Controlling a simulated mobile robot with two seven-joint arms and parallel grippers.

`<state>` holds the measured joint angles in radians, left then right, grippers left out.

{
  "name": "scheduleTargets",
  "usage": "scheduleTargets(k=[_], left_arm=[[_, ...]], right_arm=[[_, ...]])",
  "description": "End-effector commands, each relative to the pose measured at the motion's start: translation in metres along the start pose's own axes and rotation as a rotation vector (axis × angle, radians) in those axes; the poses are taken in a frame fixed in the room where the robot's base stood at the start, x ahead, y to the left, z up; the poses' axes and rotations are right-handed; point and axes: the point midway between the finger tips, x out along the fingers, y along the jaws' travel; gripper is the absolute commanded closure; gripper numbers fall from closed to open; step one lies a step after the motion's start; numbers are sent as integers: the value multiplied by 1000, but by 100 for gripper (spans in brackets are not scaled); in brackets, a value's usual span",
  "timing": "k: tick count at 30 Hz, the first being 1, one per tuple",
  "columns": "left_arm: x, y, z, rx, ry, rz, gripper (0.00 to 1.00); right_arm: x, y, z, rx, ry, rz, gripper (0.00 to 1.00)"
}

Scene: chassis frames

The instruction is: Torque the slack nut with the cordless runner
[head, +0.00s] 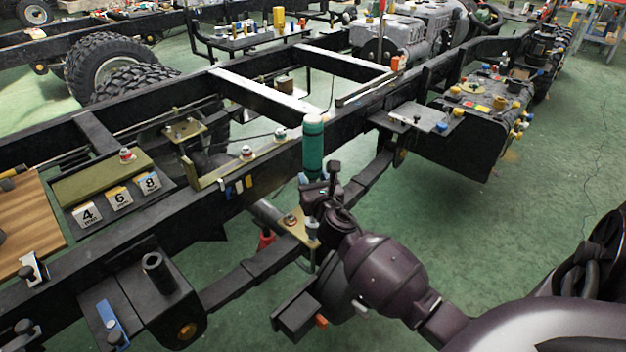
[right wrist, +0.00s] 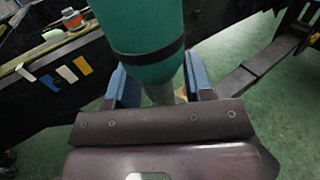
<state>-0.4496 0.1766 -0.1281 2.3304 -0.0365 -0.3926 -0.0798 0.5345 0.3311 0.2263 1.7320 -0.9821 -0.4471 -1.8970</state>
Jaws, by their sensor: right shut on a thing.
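The cordless runner (head: 314,146) looks like an upright green cylinder with a paler top. The runner's lower end is hidden by the gripper. A brass-coloured plate (head: 300,232) with a small round fastener (head: 291,220) lies just below and left of the gripper. I cannot tell which nut is slack. My left gripper is out of view.
A black bracket (head: 150,290) juts out at near left. Green floor (head: 500,230) at right is clear.

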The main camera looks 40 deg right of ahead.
Motion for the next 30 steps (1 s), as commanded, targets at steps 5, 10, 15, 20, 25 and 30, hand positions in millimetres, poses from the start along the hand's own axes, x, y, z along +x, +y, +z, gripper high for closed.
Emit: scheduleTargets(k=[5, 10, 15, 20, 25, 30], left_arm=[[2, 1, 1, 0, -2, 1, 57], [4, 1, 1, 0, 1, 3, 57], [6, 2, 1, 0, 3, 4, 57], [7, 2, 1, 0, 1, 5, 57], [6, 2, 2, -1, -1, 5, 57], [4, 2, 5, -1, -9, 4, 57]], right_arm=[[1, 0, -1, 1, -5, 1, 100], [1, 0, -4, 1, -5, 1, 100], [1, 0, -6, 0, -5, 1, 100], [1, 1, -7, 0, -6, 1, 100], [1, 1, -7, 1, -7, 1, 100], [1, 1, -7, 1, -7, 1, 100]])
